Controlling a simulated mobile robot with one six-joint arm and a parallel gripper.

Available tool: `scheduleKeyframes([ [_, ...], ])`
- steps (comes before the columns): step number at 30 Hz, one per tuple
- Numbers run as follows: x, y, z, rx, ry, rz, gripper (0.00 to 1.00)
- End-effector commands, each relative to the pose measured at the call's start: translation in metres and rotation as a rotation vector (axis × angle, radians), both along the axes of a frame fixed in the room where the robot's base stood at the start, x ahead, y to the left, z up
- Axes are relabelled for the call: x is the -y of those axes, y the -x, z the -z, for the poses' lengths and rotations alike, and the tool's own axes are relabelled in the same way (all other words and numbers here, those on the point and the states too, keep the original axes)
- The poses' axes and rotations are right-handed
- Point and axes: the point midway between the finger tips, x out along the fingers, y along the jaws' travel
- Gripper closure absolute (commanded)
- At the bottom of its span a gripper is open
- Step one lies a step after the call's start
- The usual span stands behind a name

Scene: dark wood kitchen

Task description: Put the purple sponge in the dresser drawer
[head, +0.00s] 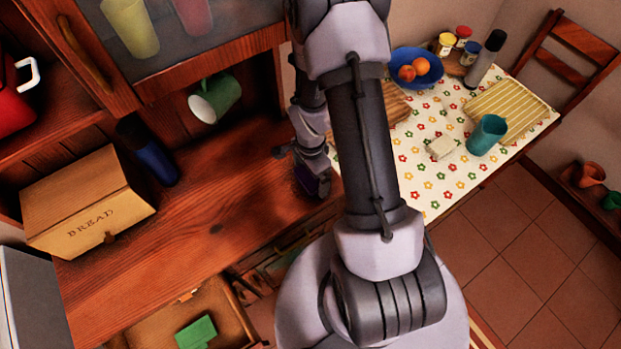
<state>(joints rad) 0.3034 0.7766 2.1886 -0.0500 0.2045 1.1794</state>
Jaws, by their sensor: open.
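My gripper (309,174) is low over the right end of the dresser top (240,205), partly hidden by my own arm. Its jaws are open. A small dark purple patch, probably the purple sponge (322,184), shows right at the fingers. I cannot tell whether it is between them or just beside them. The dresser drawer (165,312) is pulled out at the bottom of the picture, below the dresser top. A green sponge (197,332) lies in it, and its front part is cut off by the picture edge.
A bread box (88,205) and a dark blue bottle (150,155) stand at the dresser's left. A green mug (214,98) hangs below the glass cabinet. A table at right holds a blue fruit bowl (417,68), teal cup (486,135) and pale block (441,147). The middle dresser top is clear.

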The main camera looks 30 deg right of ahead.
Motion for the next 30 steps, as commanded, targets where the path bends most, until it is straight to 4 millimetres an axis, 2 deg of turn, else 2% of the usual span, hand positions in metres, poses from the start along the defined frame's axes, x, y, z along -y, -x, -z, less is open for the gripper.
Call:
scheduleKeyframes([
  [5, 0.000, 0.000, 0.000, 0.001, 0.000, 0.000, 0.00],
  [6, 0.000, 0.000, 0.000, 0.000, 0.000, 0.000, 0.04],
  [15, 0.000, 0.000, 0.000, 0.001, 0.000, 0.000, 0.62],
  [23, 0.001, -0.001, -0.004, 0.001, 0.001, 0.000, 0.63],
  [30, 0.009, -0.009, -0.033, 0.002, 0.001, -0.006, 0.63],
])
